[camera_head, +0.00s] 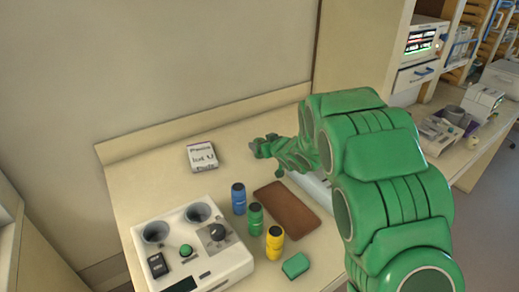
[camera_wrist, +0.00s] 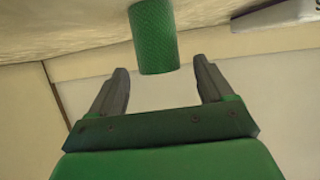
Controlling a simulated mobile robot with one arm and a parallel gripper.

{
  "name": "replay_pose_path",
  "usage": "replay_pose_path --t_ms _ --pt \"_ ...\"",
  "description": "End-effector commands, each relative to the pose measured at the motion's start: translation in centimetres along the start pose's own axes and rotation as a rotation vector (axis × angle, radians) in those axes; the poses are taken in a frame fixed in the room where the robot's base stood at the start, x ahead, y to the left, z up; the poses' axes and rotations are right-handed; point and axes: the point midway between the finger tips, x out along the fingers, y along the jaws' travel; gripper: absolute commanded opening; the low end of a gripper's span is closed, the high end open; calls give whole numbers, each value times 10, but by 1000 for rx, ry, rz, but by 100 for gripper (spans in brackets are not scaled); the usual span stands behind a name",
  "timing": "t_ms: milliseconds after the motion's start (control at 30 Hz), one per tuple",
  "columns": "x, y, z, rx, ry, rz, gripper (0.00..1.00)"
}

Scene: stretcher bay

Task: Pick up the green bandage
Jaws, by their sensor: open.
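The green bandage (camera_wrist: 153,36), a textured green cylinder, shows at the top middle of the wrist view. It is just beyond the tips of my gripper (camera_wrist: 160,66), in line with the gap. The two grey fingers are spread apart with nothing between them. In the head view my gripper (camera_head: 268,148) is over the back part of the table, left of my green arm. There I cannot tell the bandage apart from the green gripper and arm.
A wall rises behind. My arm hides the table's right part.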

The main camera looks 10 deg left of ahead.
Motion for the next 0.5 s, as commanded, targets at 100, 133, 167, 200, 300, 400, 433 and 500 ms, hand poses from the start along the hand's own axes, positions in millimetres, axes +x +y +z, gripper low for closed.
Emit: replay_pose_path --t_ms 100,133,167,200,300,400,433,500 --pt "4 0 1 0 -1 0 80" --pt "6 0 1 0 -1 0 80" --pt "8 0 1 0 -1 0 80" --pt "11 0 2 0 -2 0 80" --pt "20 0 4 1 -5 0 80" --pt "31 0 5 1 -5 0 80" --pt "34 0 5 1 -4 0 80" --pt "41 0 4 0 -2 0 80"
